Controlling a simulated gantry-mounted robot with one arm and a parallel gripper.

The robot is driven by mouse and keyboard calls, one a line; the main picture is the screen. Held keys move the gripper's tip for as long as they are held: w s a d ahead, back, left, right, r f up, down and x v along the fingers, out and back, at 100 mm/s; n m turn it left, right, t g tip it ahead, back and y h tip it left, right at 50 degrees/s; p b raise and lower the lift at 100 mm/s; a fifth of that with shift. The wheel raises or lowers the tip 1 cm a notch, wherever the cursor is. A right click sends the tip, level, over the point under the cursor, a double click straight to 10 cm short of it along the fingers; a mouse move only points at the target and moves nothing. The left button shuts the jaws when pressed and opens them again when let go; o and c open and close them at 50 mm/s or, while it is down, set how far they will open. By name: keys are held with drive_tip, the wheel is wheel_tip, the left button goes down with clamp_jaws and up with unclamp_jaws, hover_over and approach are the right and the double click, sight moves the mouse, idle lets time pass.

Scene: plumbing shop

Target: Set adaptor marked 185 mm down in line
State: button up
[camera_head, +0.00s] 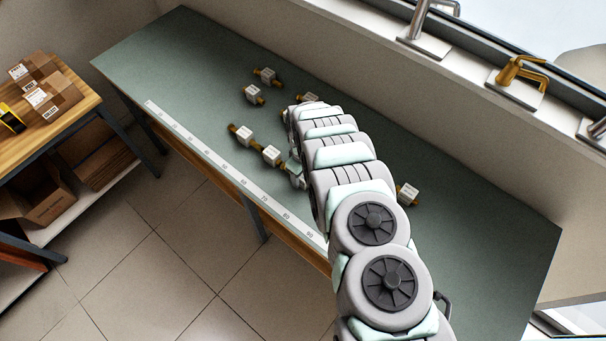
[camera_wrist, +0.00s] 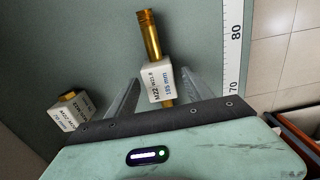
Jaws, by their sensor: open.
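The adaptor marked 185 mm (camera_wrist: 157,84) shows in the wrist view as a white labelled block on a brass shaft, which sticks out above and below it. It lies on the green bench (camera_wrist: 95,35). My gripper (camera_wrist: 161,79) is open, with one finger on each side of the block; I cannot tell whether either finger touches it. In the head view my arm covers most of the gripper, and I cannot make out this adaptor there.
Another labelled adaptor (camera_wrist: 70,109) lies to the left. In the head view two adaptors (camera_head: 243,133) (camera_head: 271,155) lie near the ruler (camera_head: 205,151), others (camera_head: 267,76) (camera_head: 253,94) farther back, and one (camera_head: 407,194) right of my arm. The bench's right end is clear.

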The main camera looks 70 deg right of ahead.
sight(303, 175)
wheel_tip(303, 175, up, 12)
idle(0.6)
drive_tip(key=shift+f, duration=0.15)
